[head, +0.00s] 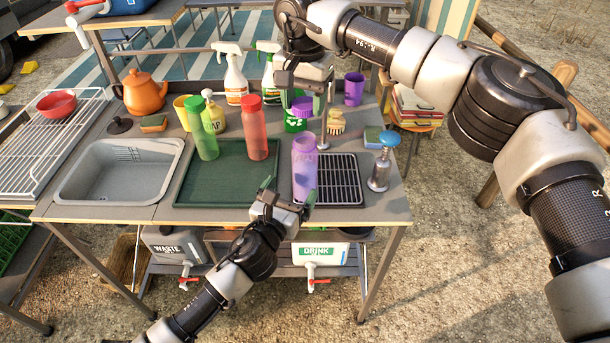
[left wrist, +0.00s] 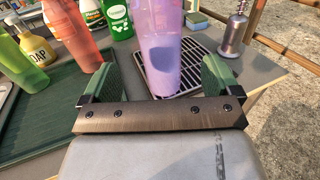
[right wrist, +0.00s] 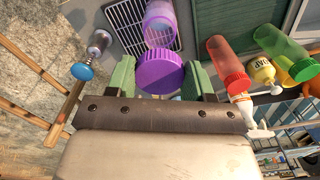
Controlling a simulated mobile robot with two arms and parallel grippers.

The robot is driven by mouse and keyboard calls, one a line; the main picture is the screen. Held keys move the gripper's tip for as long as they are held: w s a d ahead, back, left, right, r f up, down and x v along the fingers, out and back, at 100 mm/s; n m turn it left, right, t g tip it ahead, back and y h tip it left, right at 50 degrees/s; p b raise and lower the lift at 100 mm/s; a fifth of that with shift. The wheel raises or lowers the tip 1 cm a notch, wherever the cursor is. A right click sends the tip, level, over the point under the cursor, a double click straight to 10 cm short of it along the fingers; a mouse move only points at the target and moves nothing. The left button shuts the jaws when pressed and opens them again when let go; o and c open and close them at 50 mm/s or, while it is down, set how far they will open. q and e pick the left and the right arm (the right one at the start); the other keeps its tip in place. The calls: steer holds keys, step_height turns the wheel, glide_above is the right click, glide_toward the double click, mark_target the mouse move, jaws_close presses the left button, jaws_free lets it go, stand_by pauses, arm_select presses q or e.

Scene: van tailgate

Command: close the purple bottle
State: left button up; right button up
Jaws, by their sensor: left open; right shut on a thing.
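The translucent purple bottle (head: 304,172) stands upright at the left edge of the black drying grate; its lower part shows in the left wrist view (left wrist: 157,50). My left gripper (head: 283,197) is open, low in front of the bottle; in the left wrist view the bottle lies between its fingers with gaps on both sides. My right gripper (right wrist: 160,80) is shut on the purple cap (right wrist: 160,73). In the head view the cap (head: 302,106) is above the bottle's top, apart from it in the picture. In the right wrist view it partly hides the bottle (right wrist: 158,24).
A red bottle (head: 258,138) and a green bottle (head: 205,142) stand on the green tray (head: 190,193) to the left. A blue-topped metal canister (head: 381,170) stands right of the grate (head: 341,185). Behind are a brush (head: 336,122), a purple cup (head: 353,88) and spray bottles.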

mark_target(300, 176)
arm_select(q)
steer(key=x, duration=0.8)
steer(key=shift+w, duration=0.1)
steer(key=shift+c, duration=0.3)
steer(key=c, duration=1.3)
arm_select(e)
steer(key=shift+f, duration=2.45)
steer(key=shift+f, duration=0.1)
steer(key=shift+f, duration=0.8)
steer(key=shift+f, duration=0.55)
